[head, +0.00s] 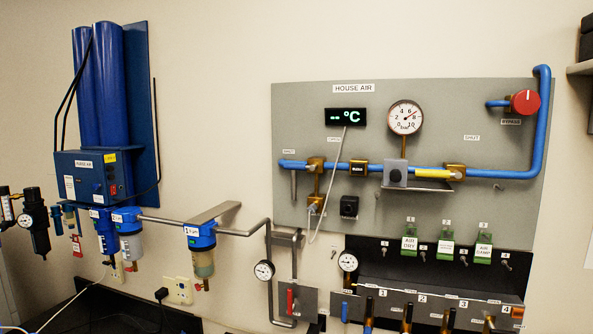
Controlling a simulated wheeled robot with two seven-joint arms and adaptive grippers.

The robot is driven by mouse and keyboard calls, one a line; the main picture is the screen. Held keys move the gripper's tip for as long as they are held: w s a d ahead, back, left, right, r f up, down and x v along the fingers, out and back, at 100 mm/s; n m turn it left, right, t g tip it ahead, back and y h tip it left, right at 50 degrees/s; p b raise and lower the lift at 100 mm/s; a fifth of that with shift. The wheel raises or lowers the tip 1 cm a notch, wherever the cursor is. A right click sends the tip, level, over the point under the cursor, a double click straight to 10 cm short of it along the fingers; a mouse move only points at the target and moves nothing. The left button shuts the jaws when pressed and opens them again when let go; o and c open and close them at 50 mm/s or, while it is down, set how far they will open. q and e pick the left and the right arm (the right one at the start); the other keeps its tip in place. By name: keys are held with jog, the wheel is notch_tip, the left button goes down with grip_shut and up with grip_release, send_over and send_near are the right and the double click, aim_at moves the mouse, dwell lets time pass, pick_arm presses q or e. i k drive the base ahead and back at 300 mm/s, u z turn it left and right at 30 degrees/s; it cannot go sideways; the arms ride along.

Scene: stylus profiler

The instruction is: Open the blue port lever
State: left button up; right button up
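A small upright blue lever (345,310) shows low in the head view, below a round gauge and just right of a plate with a red lever (290,300). Neither of my grippers is in view.
A grey HOUSE AIR panel (300,115) carries blue pipe, a yellow lever (432,174), a gauge (404,117) and a red BYPASS knob (525,102). Blue filters (128,220) hang at left. Several numbered ports line the dark lower manifold (375,265).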

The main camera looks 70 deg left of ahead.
aim_at(287, 166)
jog(key=k, duration=0.6)
jog(key=u, duration=1.2)
jog(key=i, duration=0.45)
jog(key=z, duration=0.05)
